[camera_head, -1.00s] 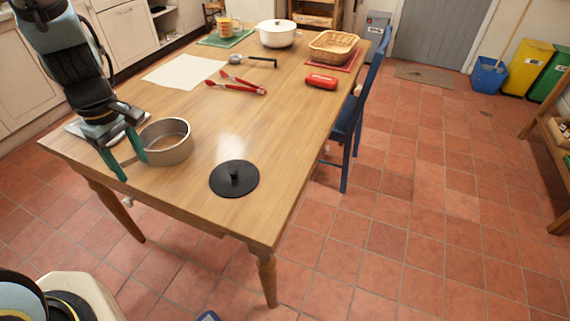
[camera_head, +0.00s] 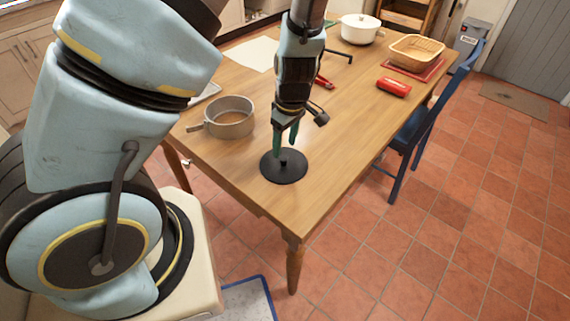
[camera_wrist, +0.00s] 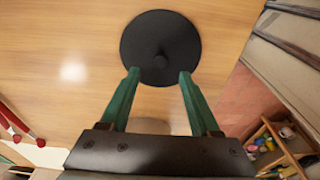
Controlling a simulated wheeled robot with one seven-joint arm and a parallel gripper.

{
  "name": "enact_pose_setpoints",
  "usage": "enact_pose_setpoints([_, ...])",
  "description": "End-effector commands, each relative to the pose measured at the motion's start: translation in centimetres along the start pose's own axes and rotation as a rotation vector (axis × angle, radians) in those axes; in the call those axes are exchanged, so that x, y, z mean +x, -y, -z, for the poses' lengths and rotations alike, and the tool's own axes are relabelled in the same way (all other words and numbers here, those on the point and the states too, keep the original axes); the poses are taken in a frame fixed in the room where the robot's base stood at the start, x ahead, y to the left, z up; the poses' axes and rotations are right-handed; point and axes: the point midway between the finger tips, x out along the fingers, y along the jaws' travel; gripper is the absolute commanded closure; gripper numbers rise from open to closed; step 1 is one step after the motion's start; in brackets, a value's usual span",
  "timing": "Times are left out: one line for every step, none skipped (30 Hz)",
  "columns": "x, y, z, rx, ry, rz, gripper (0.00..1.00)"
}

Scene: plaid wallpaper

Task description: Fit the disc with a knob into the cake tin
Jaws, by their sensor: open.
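The black disc with a knob (camera_head: 290,172) lies flat on the wooden table near its front edge. It also shows in the wrist view (camera_wrist: 160,30), its knob facing up. My gripper (camera_head: 285,150) is above the disc, fingers pointing down. In the wrist view my gripper (camera_wrist: 158,75) is open, its green fingers apart, with nothing between the tips; the knob lies just beyond them. Whether the fingers touch the disc I cannot tell. The grey round cake tin (camera_head: 229,128) stands upright on the table, left of the disc, with its inside open and visible.
A red item (camera_head: 393,87), a wicker basket (camera_head: 416,52) and a white pot (camera_head: 361,30) stand farther back. Red tongs show in the wrist view (camera_wrist: 18,124). A blue chair (camera_head: 425,120) is at the table's right side. Bare table (camera_head: 345,135) lies right of the disc.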

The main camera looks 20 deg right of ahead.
Motion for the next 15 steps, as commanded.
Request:
enact_pose_setpoints([0.6,0.1,0.0,-0.002,0.001,0.004,0.37])
enact_pose_setpoints([1.0,0.1,-0.1,-0.001,0.001,0.004,0.37])
enact_pose_setpoints([1.7,0.1,-0.2,-0.002,0.002,0.005,0.37])
enact_pose_setpoints([2.1,0.1,-0.3,-0.002,0.002,0.005,0.37])
enact_pose_setpoints([2.6,0.1,-0.3,-0.003,0.002,0.005,0.37])
enact_pose_setpoints([3.2,0.1,-0.4,-0.001,0.002,0.005,0.37])
enact_pose_setpoints([3.6,0.0,-0.3,-0.002,0.001,0.004,0.37])
enact_pose_setpoints([3.9,0.0,-0.4,-0.003,0.002,0.004,0.37])
enact_pose_setpoints([4.3,0.0,-0.4,-0.002,0.001,0.003,0.37])
enact_pose_setpoints([4.5,0.0,-0.4,-0.002,0.001,0.002,0.37])
enact_pose_setpoints([4.6,0.0,-0.4,-0.001,0.001,0.002,0.37])
enact_pose_setpoints([4.7,-0.1,-0.4,-0.001,0.001,0.001,0.37])
enact_pose_setpoints([4.8,-0.1,-0.4,0.0,0.001,0.001,0.37])
enact_pose_setpoints([4.8,-0.1,-0.4,0.0,0.001,0.001,0.37])
enact_pose_setpoints([4.7,-0.1,-0.5,0.001,0.001,0.001,0.37])
